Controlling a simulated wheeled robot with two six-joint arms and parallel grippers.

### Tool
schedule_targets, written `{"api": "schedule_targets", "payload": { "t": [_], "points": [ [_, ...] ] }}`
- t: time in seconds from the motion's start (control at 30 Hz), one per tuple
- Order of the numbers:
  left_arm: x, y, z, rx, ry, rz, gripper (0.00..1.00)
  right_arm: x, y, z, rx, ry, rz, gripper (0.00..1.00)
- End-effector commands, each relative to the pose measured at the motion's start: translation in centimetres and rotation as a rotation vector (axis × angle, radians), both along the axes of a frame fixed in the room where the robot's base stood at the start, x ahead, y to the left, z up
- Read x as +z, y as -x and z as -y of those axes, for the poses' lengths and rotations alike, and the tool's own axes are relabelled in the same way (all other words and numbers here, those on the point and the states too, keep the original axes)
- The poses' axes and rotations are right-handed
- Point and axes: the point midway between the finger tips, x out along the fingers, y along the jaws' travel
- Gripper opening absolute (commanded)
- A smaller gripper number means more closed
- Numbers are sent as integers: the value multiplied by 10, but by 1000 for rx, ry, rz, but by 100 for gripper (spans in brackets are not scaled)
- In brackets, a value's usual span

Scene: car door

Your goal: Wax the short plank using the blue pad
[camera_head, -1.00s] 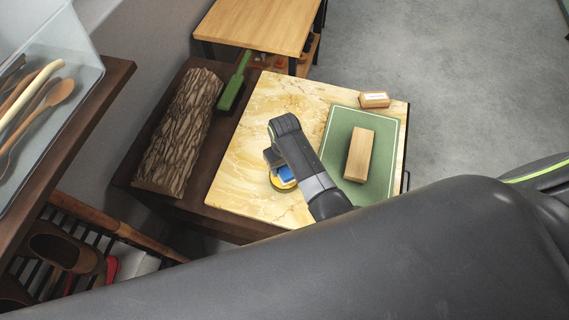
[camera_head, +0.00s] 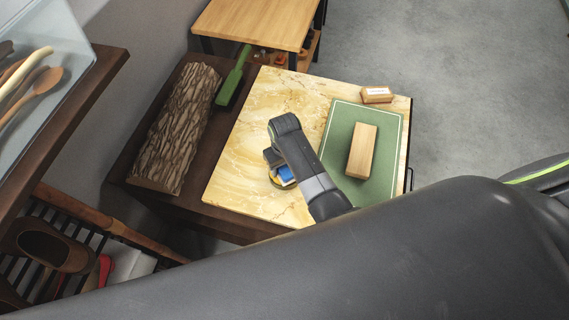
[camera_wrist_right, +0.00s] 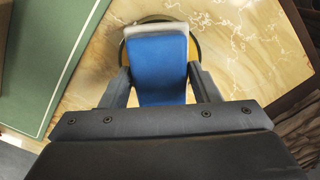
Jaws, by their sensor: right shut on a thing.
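The blue pad (camera_head: 286,173) is between the fingers of my right gripper (camera_head: 277,166), over the marbled yellow tabletop. The wrist view shows its blue face (camera_wrist_right: 160,68) and pale far edge, with a finger pressed on each side. A round dark-rimmed tin (camera_head: 273,183) lies under the pad and is mostly hidden by it. Whether the pad touches the tin's contents, I cannot tell. The short plank (camera_head: 362,150), a light wooden block, lies on the green mat (camera_head: 391,160) to the right of the gripper. My left gripper is not in view.
A small labelled wooden block (camera_head: 377,95) sits beyond the mat. A shelf with wooden spoons (camera_head: 40,90) stands at far left. The marbled top is clear behind my gripper.

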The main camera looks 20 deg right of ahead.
Motion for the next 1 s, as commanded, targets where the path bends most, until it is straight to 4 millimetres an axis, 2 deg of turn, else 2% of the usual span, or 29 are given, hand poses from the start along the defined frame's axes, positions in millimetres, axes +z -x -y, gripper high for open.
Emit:
{"api": "schedule_targets", "payload": {
  "t": [1.0],
  "points": [
    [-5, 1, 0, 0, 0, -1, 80, -10, 0, 0, 0, 0, 0, 38]
  ]
}}
